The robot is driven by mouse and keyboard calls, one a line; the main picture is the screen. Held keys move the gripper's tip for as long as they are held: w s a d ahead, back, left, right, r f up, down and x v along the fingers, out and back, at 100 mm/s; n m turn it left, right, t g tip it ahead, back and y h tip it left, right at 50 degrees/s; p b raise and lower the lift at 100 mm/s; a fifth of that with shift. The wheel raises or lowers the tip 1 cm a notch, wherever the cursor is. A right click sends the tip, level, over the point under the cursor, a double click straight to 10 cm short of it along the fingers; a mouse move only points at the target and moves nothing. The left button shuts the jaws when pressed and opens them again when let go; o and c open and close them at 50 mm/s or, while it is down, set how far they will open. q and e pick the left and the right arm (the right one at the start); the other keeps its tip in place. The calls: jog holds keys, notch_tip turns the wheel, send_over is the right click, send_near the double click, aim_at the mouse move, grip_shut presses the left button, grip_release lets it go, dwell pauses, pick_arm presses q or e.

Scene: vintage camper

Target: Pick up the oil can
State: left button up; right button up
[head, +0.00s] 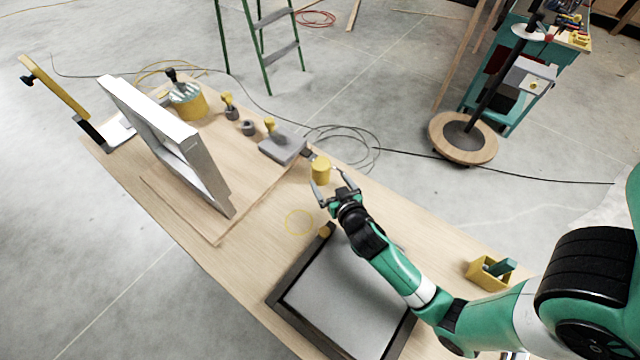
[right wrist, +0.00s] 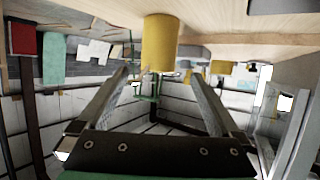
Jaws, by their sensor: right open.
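A small yellow cylindrical can (head: 321,170), which looks like the oil can, stands upright near the far edge of the wooden workbench. My right gripper (head: 327,184) is open just on the near side of it, with its fingers pointing toward it. In the right wrist view the yellow can (right wrist: 161,42) shows ahead, centred between the spread fingers of the gripper (right wrist: 158,78). The picture does not show the fingers touching it. My left gripper is not in view.
The workbench (head: 262,262) has a yellow circle mark (head: 299,222), a dark-framed panel (head: 345,300) and an upright white frame (head: 165,140). A yellow box (head: 482,276) is at right.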

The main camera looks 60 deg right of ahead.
aim_at(324, 173)
jog(key=shift+s+f, duration=0.2)
jog(key=shift+f, duration=0.1)
jog(key=shift+w+d, duration=0.15)
jog(key=b+x, duration=0.1)
jog(key=x, duration=0.4)
jog(key=shift+w+d, duration=0.2)
jog(key=shift+w, duration=0.05)
jog(key=b+x, duration=0.2)
jog(key=x, duration=0.3)
jog(key=shift+w+d+f, duration=0.2)
jog(key=shift+w, duration=0.1)
jog(key=c, duration=1.4)
jog(key=shift+r, duration=0.1)
